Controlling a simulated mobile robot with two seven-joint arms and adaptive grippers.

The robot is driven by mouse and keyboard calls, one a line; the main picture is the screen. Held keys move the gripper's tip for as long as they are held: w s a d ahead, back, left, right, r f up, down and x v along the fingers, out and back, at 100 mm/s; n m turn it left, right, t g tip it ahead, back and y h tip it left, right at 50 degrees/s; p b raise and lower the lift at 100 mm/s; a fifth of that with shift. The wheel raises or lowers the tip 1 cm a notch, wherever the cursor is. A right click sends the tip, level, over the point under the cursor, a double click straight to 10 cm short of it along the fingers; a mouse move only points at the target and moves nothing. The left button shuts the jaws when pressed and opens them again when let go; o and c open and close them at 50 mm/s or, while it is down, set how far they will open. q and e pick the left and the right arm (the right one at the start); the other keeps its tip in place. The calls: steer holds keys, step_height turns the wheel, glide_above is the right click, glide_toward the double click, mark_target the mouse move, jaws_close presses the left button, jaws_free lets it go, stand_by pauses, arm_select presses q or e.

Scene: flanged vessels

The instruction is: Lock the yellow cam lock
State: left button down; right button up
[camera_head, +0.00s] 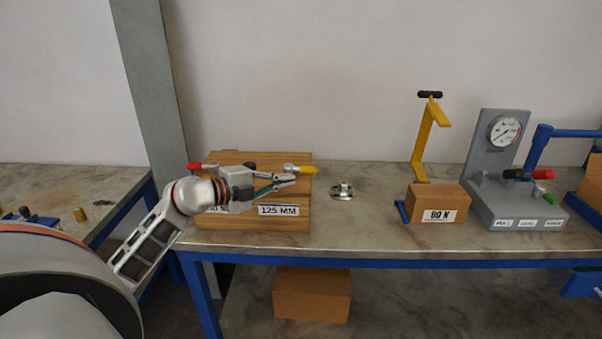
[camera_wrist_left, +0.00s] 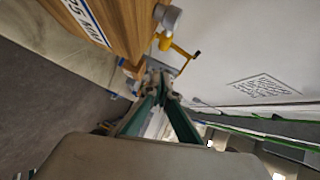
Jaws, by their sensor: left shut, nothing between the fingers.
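The fingertips meet in the left wrist view (camera_wrist_left: 160,84), apart from the yellow end in the picture. My arm hides part of the board. My right gripper is not in view.
The wooden board (camera_head: 240,224) carries a red handle (camera_head: 196,165) and a "125 MM" label. A metal flange (camera_head: 343,191) lies to its right. Further right stand a yellow stand (camera_head: 421,143), a labelled box (camera_head: 438,204) and a gauge unit (camera_head: 504,133). The bench front is clear.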

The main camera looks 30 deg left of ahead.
mark_target(312, 172)
arm_select(q)
steer(key=w, duration=0.2)
steer(key=w+f, duration=0.1)
steer(key=w, duration=0.3)
steer(key=shift+w+d+f, duration=0.15)
steer(key=shift+w+f, duration=0.05)
steer(key=shift+f, duration=0.05)
steer(key=shift+w+a+f, duration=0.15)
steer(key=shift+w+a, duration=0.1)
steer(key=shift+w, duration=0.25)
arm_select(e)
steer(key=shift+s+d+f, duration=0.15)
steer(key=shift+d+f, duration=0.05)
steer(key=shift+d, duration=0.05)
arm_select(q)
steer(key=shift+w, duration=0.1)
